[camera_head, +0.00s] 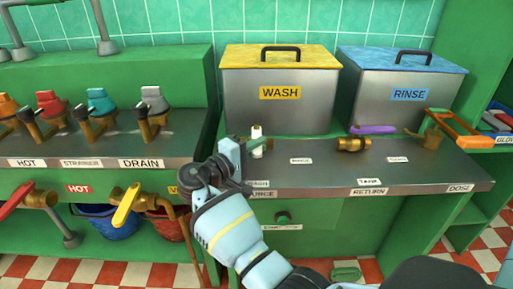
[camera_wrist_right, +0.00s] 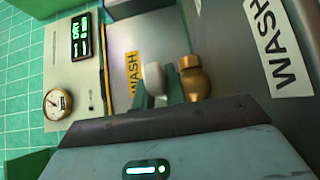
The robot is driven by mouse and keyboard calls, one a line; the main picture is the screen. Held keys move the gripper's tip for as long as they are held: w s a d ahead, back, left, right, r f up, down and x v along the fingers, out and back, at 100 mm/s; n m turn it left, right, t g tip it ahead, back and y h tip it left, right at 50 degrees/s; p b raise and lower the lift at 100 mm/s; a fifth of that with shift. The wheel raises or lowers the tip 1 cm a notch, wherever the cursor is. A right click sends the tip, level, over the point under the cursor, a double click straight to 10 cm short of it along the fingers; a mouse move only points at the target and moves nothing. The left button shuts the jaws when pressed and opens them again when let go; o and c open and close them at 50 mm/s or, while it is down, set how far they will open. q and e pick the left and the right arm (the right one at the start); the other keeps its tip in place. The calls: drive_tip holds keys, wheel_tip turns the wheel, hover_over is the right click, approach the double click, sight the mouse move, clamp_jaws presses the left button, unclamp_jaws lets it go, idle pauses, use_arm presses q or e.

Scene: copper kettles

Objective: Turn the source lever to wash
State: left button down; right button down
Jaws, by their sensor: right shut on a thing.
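The source valve shows in the head view as a small upright white piece (camera_head: 257,147) on the grey counter, in front of the steel tank labelled WASH (camera_head: 276,105). My right gripper (camera_head: 244,147) is at its left side and hides part of it. In the right wrist view, the fingers (camera_wrist_right: 161,100) are shut on the source lever, whose pale rounded end (camera_wrist_right: 152,78) shows between them. A brass valve part (camera_wrist_right: 193,80) is just beside it. A small WASH label (camera_wrist_right: 132,73) lies beyond the fingers. My left gripper is not in view.
The RINSE tank (camera_head: 400,100) and a brass valve with a purple lever (camera_head: 373,130) stand to the right. Several coloured taps line the left counter, with a yellow-handled valve (camera_head: 126,206) below. Counter between the white piece and purple lever is clear.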

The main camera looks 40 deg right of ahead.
drive_tip(key=c, duration=1.7)
unclamp_jaws()
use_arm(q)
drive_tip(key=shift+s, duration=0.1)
use_arm(e)
drive_tip(key=shift+a, duration=0.1)
drive_tip(key=shift+a, duration=0.2)
drive_tip(key=a, duration=0.4)
drive_tip(key=s+a, duration=0.1)
drive_tip(key=a, duration=0.1)
drive_tip(key=shift+s+a, duration=0.15)
drive_tip(key=shift+a, duration=0.45)
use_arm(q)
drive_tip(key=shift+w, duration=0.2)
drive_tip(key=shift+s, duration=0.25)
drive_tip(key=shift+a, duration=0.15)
use_arm(e)
drive_tip(key=shift+a, duration=0.1)
